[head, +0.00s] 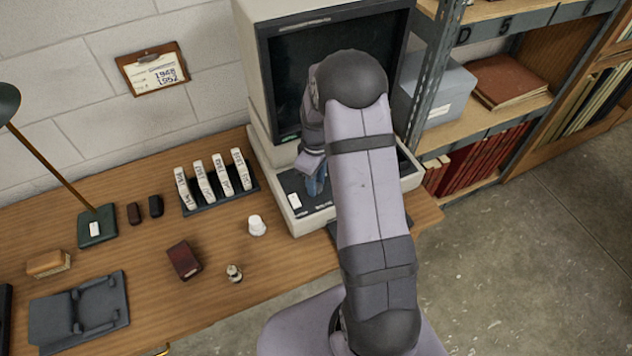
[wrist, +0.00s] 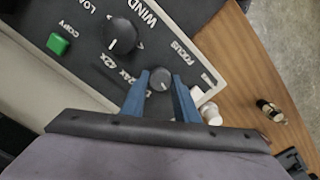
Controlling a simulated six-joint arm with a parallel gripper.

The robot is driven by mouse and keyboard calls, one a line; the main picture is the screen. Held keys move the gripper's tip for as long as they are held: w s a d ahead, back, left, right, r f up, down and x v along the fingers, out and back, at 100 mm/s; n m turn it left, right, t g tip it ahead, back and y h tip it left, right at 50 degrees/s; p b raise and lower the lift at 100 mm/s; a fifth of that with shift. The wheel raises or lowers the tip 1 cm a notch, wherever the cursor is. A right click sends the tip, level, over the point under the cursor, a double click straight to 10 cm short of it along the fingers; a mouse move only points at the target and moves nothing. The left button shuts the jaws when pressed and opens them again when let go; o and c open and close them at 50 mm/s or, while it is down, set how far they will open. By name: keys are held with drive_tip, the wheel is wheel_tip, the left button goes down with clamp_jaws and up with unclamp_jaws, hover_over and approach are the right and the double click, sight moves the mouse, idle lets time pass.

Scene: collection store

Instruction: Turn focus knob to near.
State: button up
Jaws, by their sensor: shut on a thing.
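The focus knob (wrist: 160,79) is a small dark round knob on the reader's black control panel, beside the printed word FOCUS. My gripper (wrist: 161,84), with blue fingers, is shut on it, one finger on each side. The knob's pointer is too small to read for sure, and I cannot make out a near mark. In the head view my gripper (head: 316,184) is low over the front panel of the microfilm reader (head: 262,140); the knob is hidden there by my gripper and arm.
A larger black knob (wrist: 121,36) by the word WIND and a green button (wrist: 58,43) are on the same panel. A white cup-like piece (head: 257,226) and a small metal-topped bottle (head: 234,272) stand left of the reader. A rack of labelled boxes (head: 220,178) is behind them.

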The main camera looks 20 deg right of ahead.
drive_tip(key=shift+n, duration=1.4)
drive_tip(key=o, duration=1.1)
drive_tip(key=shift+c, duration=0.2)
drive_tip(key=shift+r+b, duration=1.2)
drive_tip(key=shift+r, duration=2.5)
